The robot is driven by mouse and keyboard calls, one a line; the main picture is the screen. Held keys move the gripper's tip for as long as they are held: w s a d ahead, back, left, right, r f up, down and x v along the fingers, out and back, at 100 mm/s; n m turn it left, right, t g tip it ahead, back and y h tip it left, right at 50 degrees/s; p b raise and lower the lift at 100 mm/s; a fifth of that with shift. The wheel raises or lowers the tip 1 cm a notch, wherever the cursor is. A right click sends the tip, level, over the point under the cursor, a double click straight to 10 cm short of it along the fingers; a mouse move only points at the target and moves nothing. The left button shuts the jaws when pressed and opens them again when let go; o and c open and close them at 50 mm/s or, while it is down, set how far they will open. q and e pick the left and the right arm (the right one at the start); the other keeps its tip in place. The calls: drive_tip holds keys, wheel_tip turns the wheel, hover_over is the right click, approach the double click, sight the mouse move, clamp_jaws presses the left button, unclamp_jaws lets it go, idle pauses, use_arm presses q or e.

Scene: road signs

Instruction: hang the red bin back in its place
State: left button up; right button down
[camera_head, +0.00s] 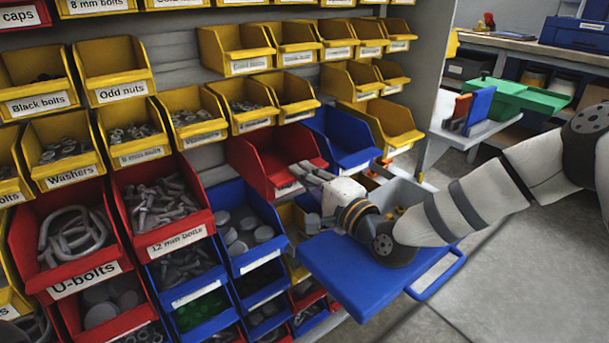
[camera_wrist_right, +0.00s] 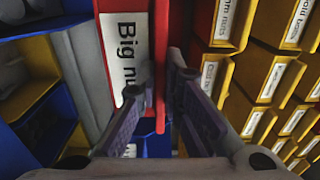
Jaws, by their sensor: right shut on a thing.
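The red bin (camera_head: 268,158) is at the rack, between the yellow bins above and the blue bins below. It looks empty, and I cannot tell whether its back is hooked on the panel. My right gripper (camera_head: 301,176) is at its front lip, shut on it. In the right wrist view the red bin (camera_wrist_right: 160,22) has its front edge between the two fingers (camera_wrist_right: 158,88), with a white label reading "Big nu…" beside them. The label's end is hidden by a finger. My left gripper is not in view.
A blue bin (camera_head: 341,138) sits close on the right of the red bin. A blue cart top (camera_head: 345,275) with a handle is under my right forearm, with a grey box (camera_head: 408,190) behind it. Filled red bins (camera_head: 160,205) are to the left. Open floor lies at right.

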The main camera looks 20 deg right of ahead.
drive_tip(key=shift+f, duration=0.1)
drive_tip(key=shift+f+b, duration=0.55)
drive_tip(key=shift+f, duration=0.25)
drive_tip(key=c, duration=1.7)
unclamp_jaws()
drive_tip(key=shift+o, duration=0.2)
